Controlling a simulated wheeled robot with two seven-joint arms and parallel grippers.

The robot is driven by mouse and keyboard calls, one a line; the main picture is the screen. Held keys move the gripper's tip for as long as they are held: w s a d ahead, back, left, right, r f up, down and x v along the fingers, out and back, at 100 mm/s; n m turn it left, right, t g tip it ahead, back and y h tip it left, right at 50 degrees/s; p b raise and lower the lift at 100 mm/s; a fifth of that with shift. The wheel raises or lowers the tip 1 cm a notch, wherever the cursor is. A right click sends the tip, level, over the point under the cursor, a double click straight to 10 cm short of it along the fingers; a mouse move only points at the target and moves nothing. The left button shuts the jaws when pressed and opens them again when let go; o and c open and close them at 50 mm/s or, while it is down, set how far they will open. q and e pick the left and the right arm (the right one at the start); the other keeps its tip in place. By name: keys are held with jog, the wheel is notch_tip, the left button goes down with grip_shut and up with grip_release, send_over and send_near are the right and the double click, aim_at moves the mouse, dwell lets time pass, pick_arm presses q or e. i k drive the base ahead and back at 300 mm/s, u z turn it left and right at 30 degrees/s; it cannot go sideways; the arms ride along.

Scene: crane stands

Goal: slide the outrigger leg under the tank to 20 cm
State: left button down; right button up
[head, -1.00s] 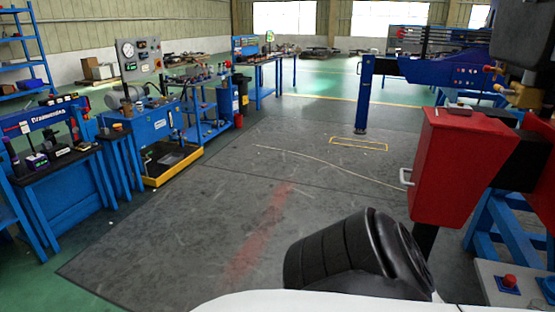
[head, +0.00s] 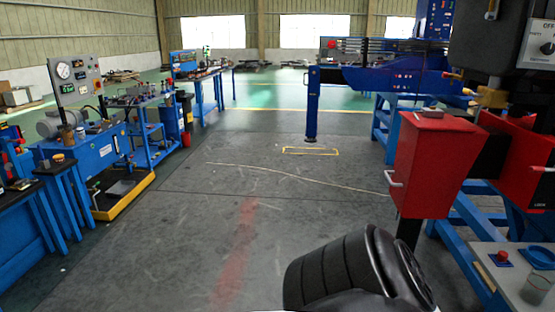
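A blue upright outrigger leg (head: 312,105) stands in the middle distance, with its dark foot on or close to the floor by a yellow floor outline (head: 310,151). A blue beam (head: 400,80) runs right from the leg's upper part. I cannot tell which thing is the tank; a large dark body (head: 490,45) hangs at the upper right, cut off by the frame. No scale for the leg's extension is readable. Neither of my grippers is in view.
A red box (head: 430,160) with a pale handle stands at right, by a blue frame and a grey panel (head: 515,270) with a red button. Blue workbenches and a yellow tray (head: 125,195) line the left. The grey floor between is clear, with a thin line lying across it.

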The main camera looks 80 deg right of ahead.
aim_at(436, 151)
jog(key=z, duration=2.7)
jog(key=k, duration=0.3)
jog(key=z, duration=0.05)
jog(key=i, duration=2)
jog(key=u, duration=0.05)
